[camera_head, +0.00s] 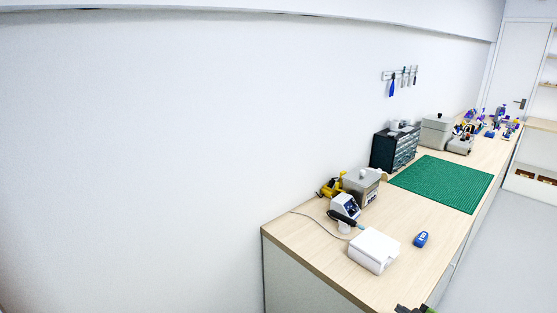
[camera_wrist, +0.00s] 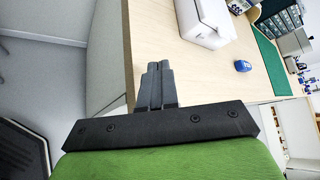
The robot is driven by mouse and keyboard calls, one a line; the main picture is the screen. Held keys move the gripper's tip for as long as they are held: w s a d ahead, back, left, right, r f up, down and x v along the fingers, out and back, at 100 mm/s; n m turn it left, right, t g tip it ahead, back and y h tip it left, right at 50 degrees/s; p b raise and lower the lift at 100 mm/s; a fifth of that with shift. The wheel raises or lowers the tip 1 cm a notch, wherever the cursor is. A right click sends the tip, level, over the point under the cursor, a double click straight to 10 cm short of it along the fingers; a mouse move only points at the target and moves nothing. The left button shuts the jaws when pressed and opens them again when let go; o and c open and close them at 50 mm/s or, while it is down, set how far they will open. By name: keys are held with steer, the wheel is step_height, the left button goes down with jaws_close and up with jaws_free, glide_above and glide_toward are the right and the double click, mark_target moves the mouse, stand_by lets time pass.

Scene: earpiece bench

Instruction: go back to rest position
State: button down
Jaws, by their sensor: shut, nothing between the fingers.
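My gripper (camera_wrist: 155,84) shows in the wrist view with its two dark grey fingers together and nothing between them. It appears over or near the front end of the wooden bench (camera_wrist: 122,40). In the head view only a small dark and green part of my arm shows at the bottom edge, by the near corner of the bench (camera_head: 395,285); the fingers cannot be made out there.
A white box (camera_head: 374,249) and a small blue device (camera_head: 421,239) sit on the near bench. Behind them are a soldering station (camera_head: 345,207), a green mat (camera_head: 440,182) and a dark drawer cabinet (camera_head: 393,150). Floor (camera_head: 500,245) is clear at right.

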steer(key=s+a+r+n+g, duration=0.3)
steer(key=a+r+n, duration=0.3)
steer(key=a+n, duration=0.2)
steer(key=s+a+r+n+g, duration=0.3)
steer(key=a+r+n+g, duration=0.1)
steer(key=a+r+n, duration=0.4)
steer(key=s+a+r+n, duration=0.2)
steer(key=s+r, duration=0.1)
steer(key=s, duration=0.3)
steer(key=s+a+r+n+h, duration=0.1)
steer(key=s+a+r+n, duration=0.1)
steer(key=s, duration=0.5)
steer(key=s+a+r+n+h, duration=0.1)
steer(key=s+a+r+n, duration=0.2)
steer(key=s, duration=0.4)
steer(key=shift+r+n, duration=0.6)
steer(key=shift+n, duration=0.1)
steer(key=shift+s, duration=0.1)
stand_by(1.2)
